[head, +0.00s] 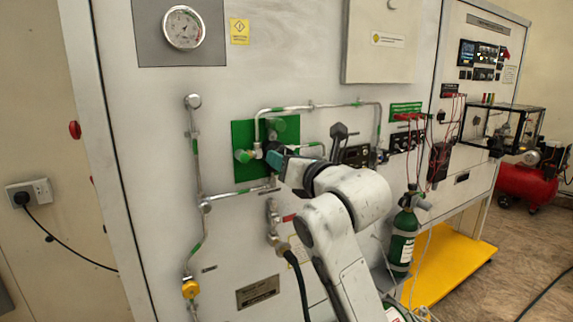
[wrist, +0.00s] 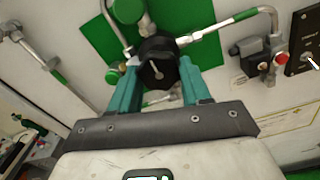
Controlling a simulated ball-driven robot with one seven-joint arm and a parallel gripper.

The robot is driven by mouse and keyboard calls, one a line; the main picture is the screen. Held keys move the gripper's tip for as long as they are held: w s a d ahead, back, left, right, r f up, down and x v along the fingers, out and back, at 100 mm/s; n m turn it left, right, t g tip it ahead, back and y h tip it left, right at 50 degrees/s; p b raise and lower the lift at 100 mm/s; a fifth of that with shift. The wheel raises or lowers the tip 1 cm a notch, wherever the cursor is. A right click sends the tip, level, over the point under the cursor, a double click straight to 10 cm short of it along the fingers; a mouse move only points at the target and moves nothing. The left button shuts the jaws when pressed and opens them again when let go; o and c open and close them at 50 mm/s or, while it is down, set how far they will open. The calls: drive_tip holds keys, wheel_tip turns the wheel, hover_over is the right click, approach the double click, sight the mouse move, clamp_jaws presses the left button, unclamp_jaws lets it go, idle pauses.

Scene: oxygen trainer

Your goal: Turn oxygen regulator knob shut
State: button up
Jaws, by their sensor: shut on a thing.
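The oxygen regulator knob (wrist: 157,62) is black and round with a pale line on its face. It sits in front of a green plate (wrist: 195,15) on the panel. My gripper (wrist: 158,72) has one teal finger on each side of the knob and is shut on it. In the head view my gripper (head: 272,158) reaches the lower right part of the green plate (head: 243,133). There the arm and fingers hide most of the knob.
Metal pipes (head: 315,106) run above and beside the knob. A green fitting (head: 242,156) sits close on its left. A lever-like grey part (head: 340,131) and black switch boxes (head: 357,155) stand to the right. A green cylinder (head: 402,240) stands by my arm.

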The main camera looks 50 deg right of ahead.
drive_tip(key=shift+f, duration=0.25)
drive_tip(key=o, duration=1.1)
drive_tip(key=shift+r, duration=0.15)
drive_tip(key=shift+c, duration=0.2)
drive_tip(key=shift+s, duration=0.15)
drive_tip(key=p+v, duration=0.5)
drive_tip(key=v, duration=0.5)
drive_tip(key=shift+s, duration=0.25)
drive_tip(key=shift+a, duration=0.1)
